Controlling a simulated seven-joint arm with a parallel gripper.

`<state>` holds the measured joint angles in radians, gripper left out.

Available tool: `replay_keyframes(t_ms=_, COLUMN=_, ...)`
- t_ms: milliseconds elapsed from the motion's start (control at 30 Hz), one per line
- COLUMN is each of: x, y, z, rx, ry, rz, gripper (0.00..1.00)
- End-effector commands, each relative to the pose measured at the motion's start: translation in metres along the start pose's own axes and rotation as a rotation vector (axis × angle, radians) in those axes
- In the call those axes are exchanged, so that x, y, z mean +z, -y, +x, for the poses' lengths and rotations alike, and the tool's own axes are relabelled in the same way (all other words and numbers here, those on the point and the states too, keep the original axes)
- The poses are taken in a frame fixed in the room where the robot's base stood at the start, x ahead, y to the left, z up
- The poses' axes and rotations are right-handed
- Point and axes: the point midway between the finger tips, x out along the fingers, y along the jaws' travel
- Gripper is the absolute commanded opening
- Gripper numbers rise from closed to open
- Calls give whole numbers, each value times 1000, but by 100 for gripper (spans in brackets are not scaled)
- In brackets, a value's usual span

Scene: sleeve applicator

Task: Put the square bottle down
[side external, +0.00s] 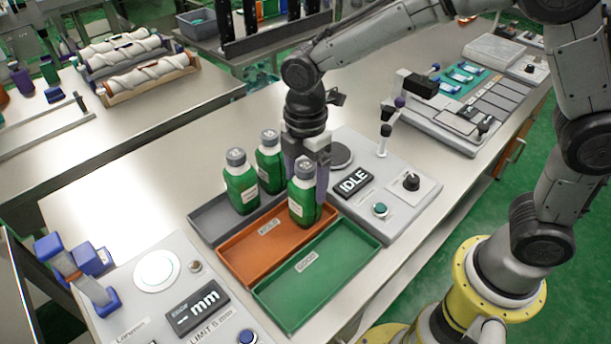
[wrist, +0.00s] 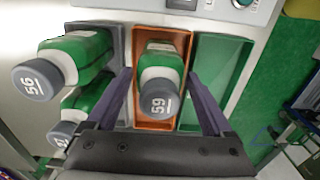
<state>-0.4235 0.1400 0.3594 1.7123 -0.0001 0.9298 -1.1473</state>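A green square bottle with a grey cap marked 59 (wrist: 160,65) stands upright between the two purple fingers of my gripper (wrist: 160,75). In the wrist view the fingers flank its body closely. The same bottle shows in the side view (side external: 303,196) under my gripper (side external: 306,172), at the far right end of the orange tray (side external: 245,255). Its base is over or in that tray; contact with the floor is not clear. Two similar green bottles, one at the front (side external: 241,186) and one behind (side external: 269,165), stand in the grey tray (side external: 207,222).
The green tray (side external: 318,278) is empty. A control panel with an IDLE display (side external: 354,182) stands behind the trays. Another panel with an mm display (side external: 197,306) stands in front left. Bare bench lies left of the grey tray.

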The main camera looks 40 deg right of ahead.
Motion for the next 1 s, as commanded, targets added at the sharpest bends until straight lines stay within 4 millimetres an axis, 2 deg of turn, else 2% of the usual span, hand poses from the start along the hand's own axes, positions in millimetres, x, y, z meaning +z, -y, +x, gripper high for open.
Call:
replay_keyframes(t_ms=67, x=0, y=0, z=0, rx=-1, ry=0, rz=0, gripper=99)
replay_keyframes(t_ms=333, x=0, y=0, z=-1, rx=0, ry=0, rz=0, gripper=99)
replay_keyframes(t_ms=467, x=0, y=-1, z=-8, rx=2, ry=-1, rz=0, gripper=99)
replay_keyframes(t_ms=567, x=0, y=-1, z=-22, rx=3, ry=-2, rz=0, gripper=99)
replay_keyframes(t_ms=800, x=0, y=-1, z=-72, rx=5, ry=-2, rz=0, gripper=99)
replay_keyframes(t_ms=1000, x=0, y=-1, z=-106, rx=3, ry=-1, rz=0, gripper=99)
